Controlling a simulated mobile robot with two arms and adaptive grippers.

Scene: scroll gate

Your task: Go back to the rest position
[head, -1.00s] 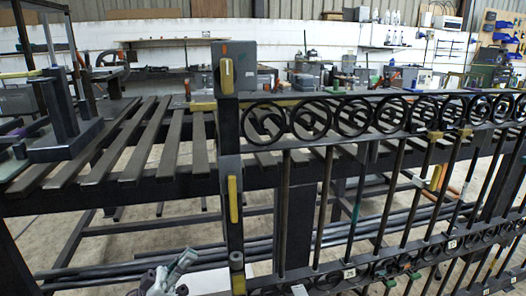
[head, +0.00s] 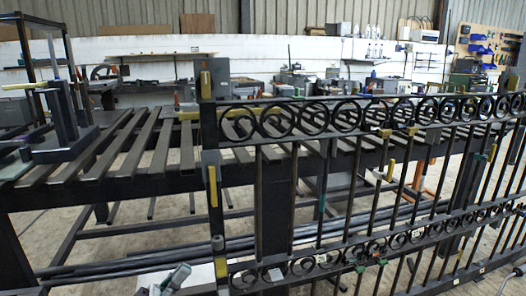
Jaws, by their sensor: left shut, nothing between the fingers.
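My left gripper (head: 172,278) shows at the bottom edge of the head view, left of the foot of the gate's end post. It is shut with nothing in it, and only part of it is in view. It looks apart from the gate, though the gap is hard to judge. The black scroll gate (head: 209,131) stands upright across the right half, with rows of scroll rings and vertical bars. Yellow handles or clamps (head: 213,187) sit on its end post. My right gripper is not in view.
A slatted dark metal table (head: 120,147) stands behind the gate. A dark frame fixture (head: 70,145) rests on its left end. Long bars (head: 120,268) lie low under the table. Workbenches and a tool board (head: 488,45) line the far wall. Concrete floor shows at lower left.

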